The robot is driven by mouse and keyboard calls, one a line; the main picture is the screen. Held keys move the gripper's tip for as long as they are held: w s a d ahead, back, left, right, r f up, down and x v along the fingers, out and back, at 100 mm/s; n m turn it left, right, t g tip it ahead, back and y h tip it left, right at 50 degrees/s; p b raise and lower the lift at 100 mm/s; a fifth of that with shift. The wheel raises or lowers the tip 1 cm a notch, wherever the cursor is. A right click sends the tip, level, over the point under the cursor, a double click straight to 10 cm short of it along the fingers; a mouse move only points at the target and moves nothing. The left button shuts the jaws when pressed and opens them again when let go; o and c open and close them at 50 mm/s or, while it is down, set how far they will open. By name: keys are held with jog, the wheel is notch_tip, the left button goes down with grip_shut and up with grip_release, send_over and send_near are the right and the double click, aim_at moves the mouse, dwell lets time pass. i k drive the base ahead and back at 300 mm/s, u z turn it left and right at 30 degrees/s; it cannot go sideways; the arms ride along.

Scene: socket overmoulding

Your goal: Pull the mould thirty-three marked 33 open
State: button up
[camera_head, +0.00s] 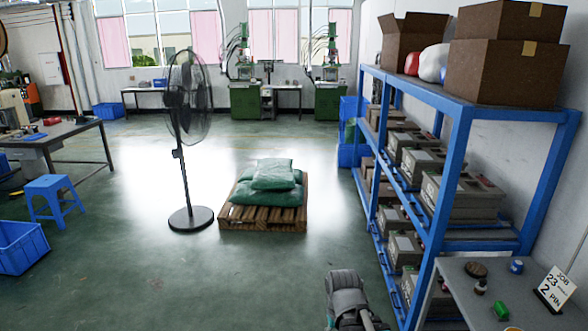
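Several grey-beige moulds stand on the blue rack at the right, on two levels. On the upper level are a large near mould (462,197), a middle mould (421,163) and a farther mould (405,141). Lower moulds (404,250) stand beneath them, partly hidden by the rack's posts. Their markings are too small to read, so I cannot tell which one is 33. A grey part of my arm shows at the bottom centre, in front of the rack. My gripper cannot be made out.
The blue rack (447,178) carries cardboard boxes (507,70) on top. A grey table (455,289) with small parts and a job sign (555,288) stands at the lower right. A pallet (262,219) with green sacks and a fan (187,130) stand mid-floor.

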aim_at(414, 160)
jog(key=u, duration=0.2)
jog(key=i, duration=2.35)
jog(key=z, duration=0.75)
jog(key=i, duration=1.15)
jog(key=z, duration=0.4)
